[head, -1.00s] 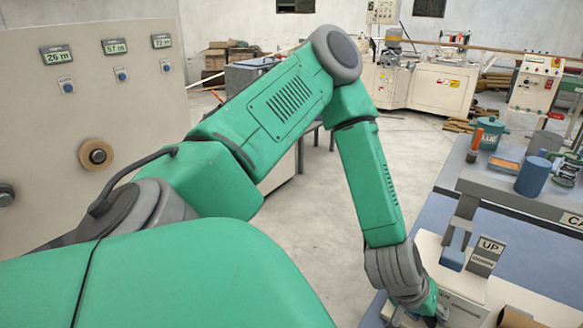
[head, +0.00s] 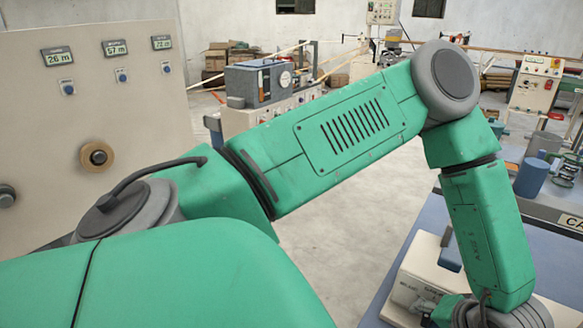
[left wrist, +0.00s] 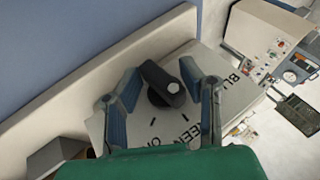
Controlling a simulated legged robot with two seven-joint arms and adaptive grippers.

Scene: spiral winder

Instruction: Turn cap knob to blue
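In the left wrist view a black cap knob (left wrist: 163,86) with a pale dot near one end sits on a light panel (left wrist: 180,116). Dark lettering around it reads partly "BLU", "EEN" and "O"; the rest is hidden or cut off. My left gripper (left wrist: 160,72) is open, with one blue-grey finger on each side of the knob. I cannot tell whether either finger touches it. In the head view the light box (head: 412,282) shows at the bottom; my left forearm and wrist cover its right part, and the fingers are out of sight. My right gripper is not in view.
A blue-grey table (head: 425,245) carries the box. A blue mug (head: 531,177) and other containers stand on the bench at the right. A wall panel (head: 40,110) with displays and a brown knob (head: 97,156) is at the left. Open floor (head: 330,230) lies between.

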